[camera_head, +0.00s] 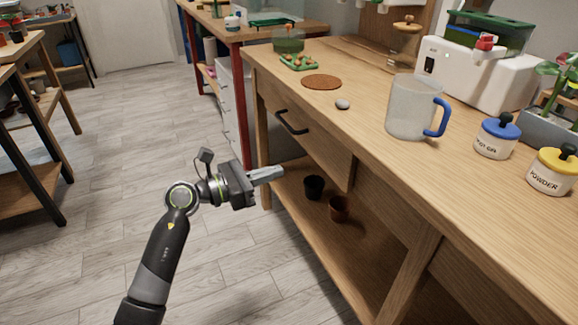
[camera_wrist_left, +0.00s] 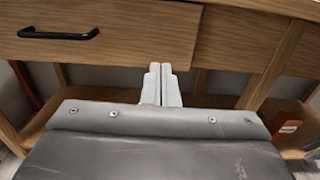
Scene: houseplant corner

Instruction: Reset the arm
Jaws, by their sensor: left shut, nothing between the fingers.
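My left gripper (camera_head: 268,174) is shut and empty. It hangs in the air in front of the wooden workbench, below the height of the worktop and near the drawer. In the left wrist view its two pale fingers (camera_wrist_left: 161,88) are together, with the drawer front (camera_wrist_left: 110,35) behind them. The drawer's black handle (camera_wrist_left: 58,33) is to the left of the fingers there, and it also shows in the head view (camera_head: 291,123). The drawer looks shut. My right arm and gripper are in neither view.
The workbench top (camera_head: 350,65) holds a clear jug with a blue handle (camera_head: 414,108), a grey stone (camera_head: 342,104), a cork mat (camera_head: 321,82) and two lidded jars (camera_head: 496,137). Two small pots (camera_head: 314,187) stand on the lower shelf. The floor (camera_head: 110,180) at left is clear.

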